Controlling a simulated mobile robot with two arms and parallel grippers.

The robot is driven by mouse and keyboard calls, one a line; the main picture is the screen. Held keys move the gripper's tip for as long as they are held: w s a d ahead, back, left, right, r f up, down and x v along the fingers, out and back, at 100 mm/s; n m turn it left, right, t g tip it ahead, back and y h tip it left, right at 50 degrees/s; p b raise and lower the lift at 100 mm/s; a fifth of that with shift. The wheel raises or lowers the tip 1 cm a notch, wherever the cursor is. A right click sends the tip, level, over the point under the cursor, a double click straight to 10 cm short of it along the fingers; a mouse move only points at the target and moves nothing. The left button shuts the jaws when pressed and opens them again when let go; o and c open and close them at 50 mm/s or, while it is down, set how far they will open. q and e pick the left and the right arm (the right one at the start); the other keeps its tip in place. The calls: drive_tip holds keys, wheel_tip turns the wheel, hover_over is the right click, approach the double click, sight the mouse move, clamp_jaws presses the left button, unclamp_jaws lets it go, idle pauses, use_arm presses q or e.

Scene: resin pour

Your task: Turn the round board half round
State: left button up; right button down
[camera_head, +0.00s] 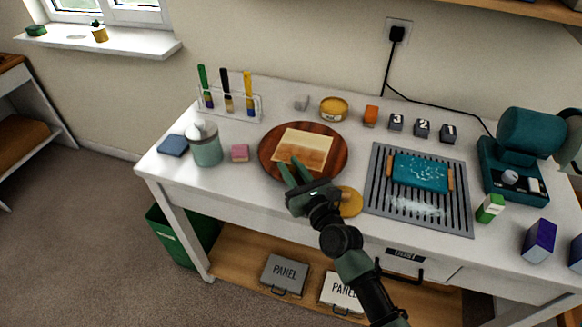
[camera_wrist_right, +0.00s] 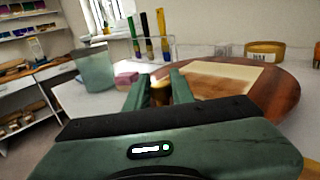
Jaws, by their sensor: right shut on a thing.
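The round board (camera_head: 338,157) is dark reddish-brown wood and lies flat on the white table. A pale rectangular panel (camera_head: 306,138) with a browner near part lies on it. In the right wrist view the board (camera_wrist_right: 278,92) fills the right side, with the panel (camera_wrist_right: 222,78) on top. My right gripper (camera_head: 291,172) is at the board's near left edge. In the wrist view its fingers (camera_wrist_right: 161,94) are shut on a small brass-coloured knob (camera_wrist_right: 161,86) at that edge. The fingers hide part of the knob. My left gripper is not in view.
A yellow disc (camera_head: 350,203) and slatted grey tray (camera_head: 376,195) lie to the right.

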idle(0.9)
drive_tip(key=d+n+y+b, duration=0.1)
drive_tip(key=b, duration=0.1)
drive_tip(key=d+g+y+b, duration=0.1)
drive_tip(key=b, duration=0.2)
drive_tip(key=n+g+y+b, duration=0.1)
drive_tip(key=b, duration=0.1)
drive_tip(key=shift+s+d+f+n, duration=0.15)
drive_tip(key=shift+d+f+n, duration=0.15)
drive_tip(key=shift+d, duration=0.1)
drive_tip(key=shift+s+d+r+g+y+b, duration=0.15)
drive_tip(key=shift+r+g+y+b, duration=0.15)
drive_tip(key=shift+y+b, duration=0.15)
drive_tip(key=shift+n, duration=0.3)
drive_tip(key=c, duration=1.2)
unclamp_jaws()
drive_tip(key=v, duration=0.7)
drive_tip(key=shift+s+d+b, duration=0.25)
drive_tip(key=shift+d+b, duration=0.05)
